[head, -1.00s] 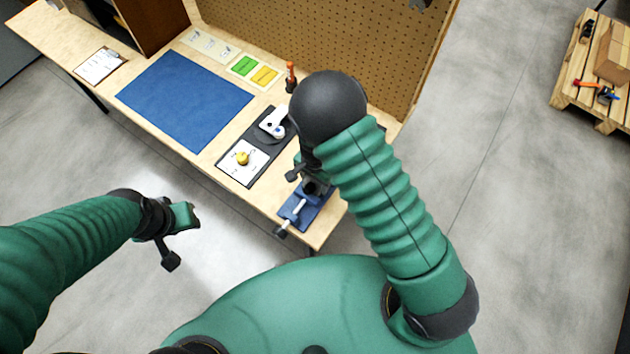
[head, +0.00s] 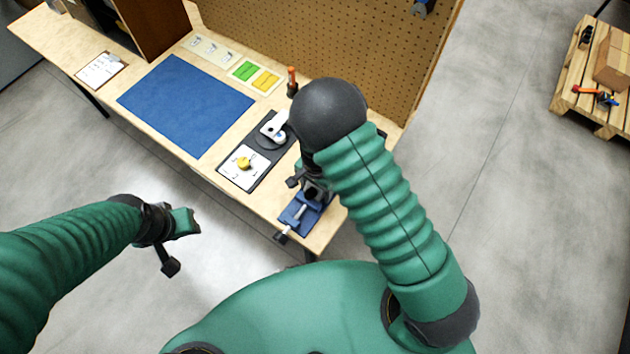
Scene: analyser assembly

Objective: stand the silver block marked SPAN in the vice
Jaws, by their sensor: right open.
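The blue vice (head: 307,212) is at the near right end of the workbench, with its screw handle toward me. My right gripper (head: 302,183) is open, just above and behind the vice, and partly covered by my own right arm. I cannot make out the silver SPAN block; the vice's far part and the area under my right arm are hidden. My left gripper (head: 178,240) hangs over the floor in front of the bench, away from the vice, and I cannot tell whether its jaws are apart.
Left of the vice, a dark base carries a white plate with a yellow knob (head: 244,163) and a white-and-black part (head: 274,126). A blue mat (head: 185,105) lies clear further left. An orange-handled tool (head: 292,80) stands near the pegboard (head: 330,50). A pallet (head: 570,95) is far right.

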